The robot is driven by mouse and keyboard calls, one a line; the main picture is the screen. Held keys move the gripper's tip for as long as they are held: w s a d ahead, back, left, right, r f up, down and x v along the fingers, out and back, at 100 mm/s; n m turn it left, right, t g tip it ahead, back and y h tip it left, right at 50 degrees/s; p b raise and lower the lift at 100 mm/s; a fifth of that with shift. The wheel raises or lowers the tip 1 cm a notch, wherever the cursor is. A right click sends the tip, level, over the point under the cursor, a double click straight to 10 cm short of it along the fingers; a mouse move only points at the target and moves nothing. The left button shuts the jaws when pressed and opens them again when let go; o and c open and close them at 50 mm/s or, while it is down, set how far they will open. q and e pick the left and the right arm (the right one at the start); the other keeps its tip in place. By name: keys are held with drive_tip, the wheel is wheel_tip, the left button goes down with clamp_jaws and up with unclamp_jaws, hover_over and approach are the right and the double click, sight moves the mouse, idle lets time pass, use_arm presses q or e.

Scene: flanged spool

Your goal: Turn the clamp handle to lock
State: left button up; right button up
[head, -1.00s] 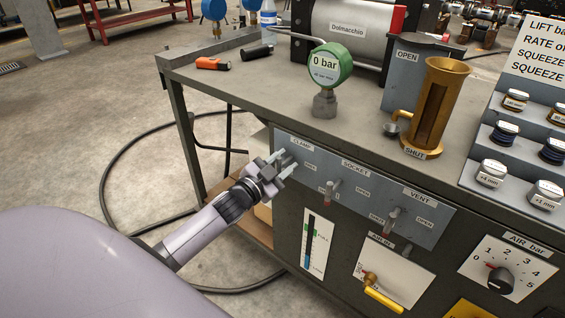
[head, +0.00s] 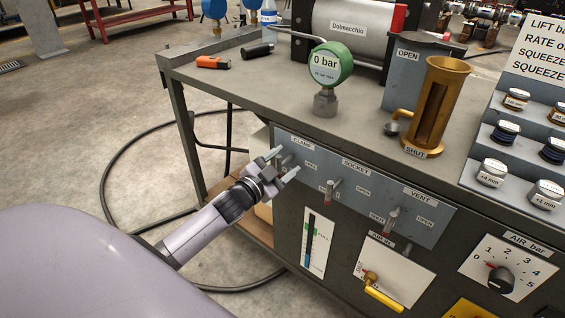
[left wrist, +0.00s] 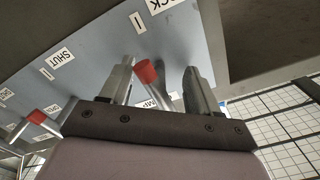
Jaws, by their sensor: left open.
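The clamp handle (left wrist: 148,75), a short metal lever with a red tip, stands between the two fingers of my left gripper in the left wrist view. My left gripper (head: 283,163) is at the CLAMP end of the blue-grey panel (head: 345,205). It also shows in the left wrist view (left wrist: 158,84), with its fingers open, one on each side of the handle. A gap shows on the finger at right; contact on the left side is hard to tell. The gripper largely hides the handle in the head view. My right gripper is not in view.
The socket lever (head: 332,188) and vent lever (head: 392,216) stick out of the same panel to the right. The bench top (head: 270,85) carries a green gauge (head: 330,64) reading 0 bar and a brass cylinder (head: 440,100). The floor left of the bench is mostly clear, with a black hose.

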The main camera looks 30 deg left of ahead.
sight(277, 168)
use_arm(q)
drive_tip(key=shift+s+a+p, duration=0.15)
drive_tip(key=shift+s+p, duration=0.1)
drive_tip(key=shift+s, duration=1.55)
drive_tip(key=shift+s+a+p, duration=0.15)
drive_tip(key=shift+s+p, duration=0.05)
drive_tip(key=shift+s, duration=1.55)
drive_tip(key=s+d+f+n+g+p, duration=0.1)
drive_tip(key=s+d+p, duration=0.4)
drive_tip(key=s, duration=0.5)
drive_tip(key=s+d+f+n+g+h+p, duration=0.1)
drive_tip(key=s+d+n+g+p, duration=0.3)
drive_tip(key=s+d, duration=0.6)
drive_tip(key=shift+f+g+p, duration=0.75)
drive_tip(key=shift+g+p, duration=0.45)
drive_tip(key=shift+s+d, duration=0.1)
